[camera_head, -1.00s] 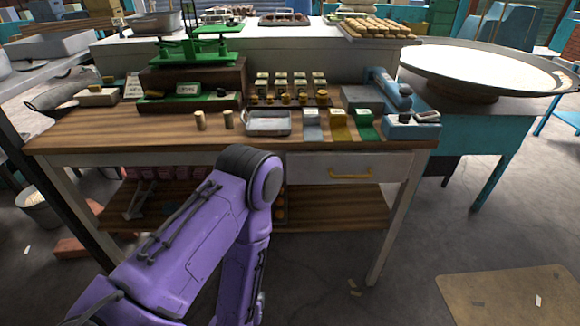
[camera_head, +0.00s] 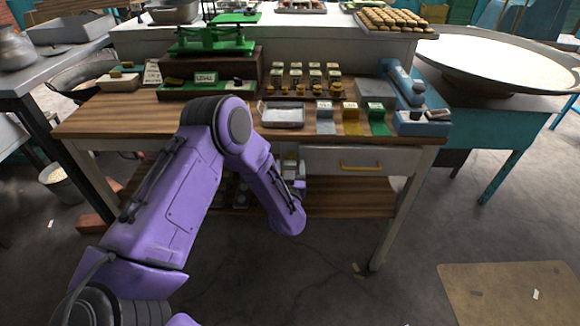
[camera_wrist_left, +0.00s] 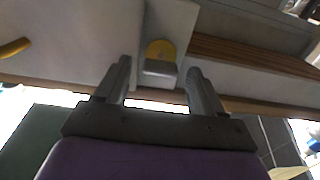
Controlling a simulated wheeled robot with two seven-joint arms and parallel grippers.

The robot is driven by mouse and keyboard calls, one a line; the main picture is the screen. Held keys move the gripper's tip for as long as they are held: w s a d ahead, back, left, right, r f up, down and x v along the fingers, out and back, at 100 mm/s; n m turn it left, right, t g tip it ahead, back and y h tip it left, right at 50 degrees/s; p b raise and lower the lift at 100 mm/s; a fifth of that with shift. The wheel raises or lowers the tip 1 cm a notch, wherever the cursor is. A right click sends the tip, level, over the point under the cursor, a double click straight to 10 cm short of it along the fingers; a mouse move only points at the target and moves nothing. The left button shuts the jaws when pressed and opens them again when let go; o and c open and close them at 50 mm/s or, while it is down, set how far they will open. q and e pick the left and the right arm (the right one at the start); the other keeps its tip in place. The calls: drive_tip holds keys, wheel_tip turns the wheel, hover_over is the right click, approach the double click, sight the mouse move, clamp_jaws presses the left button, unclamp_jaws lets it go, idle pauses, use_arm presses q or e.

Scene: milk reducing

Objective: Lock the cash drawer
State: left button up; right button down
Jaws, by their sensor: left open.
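The cash drawer (camera_head: 325,160) is a white front with a yellow handle (camera_head: 360,167) under the wooden counter. It looks closed. In the left wrist view, a round yellow lock piece with a grey tab (camera_wrist_left: 160,67) sits on a pale panel, and the yellow handle (camera_wrist_left: 15,47) is at the left edge. My left gripper (camera_wrist_left: 158,75) is open there, with one finger on each side of the grey tab; contact cannot be told. In the head view my left gripper (camera_head: 291,168) is near the drawer's left end, partly hidden by my purple arm. My right gripper is not in view.
The counter (camera_head: 100,115) carries a green balance scale (camera_head: 215,42), a metal tray (camera_head: 283,114), coloured blocks and a blue device (camera_head: 405,85). A lower wooden shelf (camera_head: 345,200) lies below the drawer.

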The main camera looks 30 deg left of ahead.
use_arm(q)
drive_tip(key=c, duration=1.1)
drive_tip(key=shift+o, duration=0.2)
drive_tip(key=n+b, duration=0.2)
drive_tip(key=n, duration=0.2)
drive_tip(key=shift+f+n, duration=0.15)
drive_tip(key=shift+n, duration=0.25)
drive_tip(key=n+b, duration=0.2)
drive_tip(key=n, duration=0.2)
drive_tip(key=shift+s+a+f+n, duration=0.1)
drive_tip(key=shift+n, duration=0.2)
drive_tip(key=shift+n+b, duration=1.95)
drive_tip(key=shift+n, duration=2.15)
